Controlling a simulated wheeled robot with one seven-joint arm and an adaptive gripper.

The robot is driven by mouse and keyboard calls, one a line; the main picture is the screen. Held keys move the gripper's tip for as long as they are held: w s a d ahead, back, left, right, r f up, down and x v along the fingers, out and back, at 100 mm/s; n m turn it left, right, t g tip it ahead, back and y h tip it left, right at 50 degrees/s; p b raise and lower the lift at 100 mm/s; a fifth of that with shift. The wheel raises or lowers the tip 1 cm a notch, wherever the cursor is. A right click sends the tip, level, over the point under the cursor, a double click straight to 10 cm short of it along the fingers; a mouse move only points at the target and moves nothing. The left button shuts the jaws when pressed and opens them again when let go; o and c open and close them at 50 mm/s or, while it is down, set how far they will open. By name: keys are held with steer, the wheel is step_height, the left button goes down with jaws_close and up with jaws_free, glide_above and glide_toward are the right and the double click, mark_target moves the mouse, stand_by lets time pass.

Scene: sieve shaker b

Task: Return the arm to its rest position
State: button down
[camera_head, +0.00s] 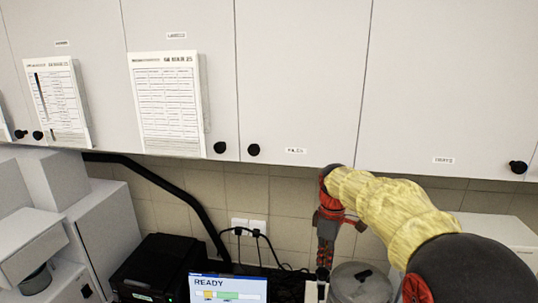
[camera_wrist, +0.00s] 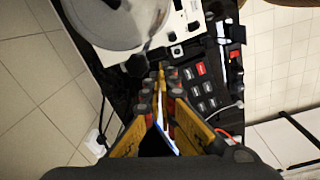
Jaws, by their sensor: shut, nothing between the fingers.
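My arm, in a yellow cover, comes in from the lower right of the head view and bends down at the wrist. My gripper (camera_head: 322,270) points down just right of the lit screen. In the wrist view my gripper (camera_wrist: 161,72) has its fingers together, with nothing held between them.
A screen reading READY (camera_head: 228,288) and a black box (camera_head: 155,265) stand left of my gripper. A round grey lid (camera_head: 362,290) is close on its right, also in the wrist view (camera_wrist: 112,18). White wall cabinets (camera_head: 300,70) hang above and behind the arm.

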steer(key=s+f+m+t+b, duration=0.2)
steer(key=s+f+m+b, duration=0.4)
steer(key=s+f+b, duration=0.4)
steer(key=s+d+f+m+t+b, duration=0.1)
steer(key=s+f+m+t+b, duration=0.2)
steer(key=s+f+m+b, duration=0.3)
steer(key=s+f+b, duration=0.2)
steer(key=s+b, duration=0.3)
steer(key=s, duration=0.3)
steer(key=s+f+b, duration=0.3)
steer(key=s+b, duration=0.2)
steer(key=s, duration=0.3)
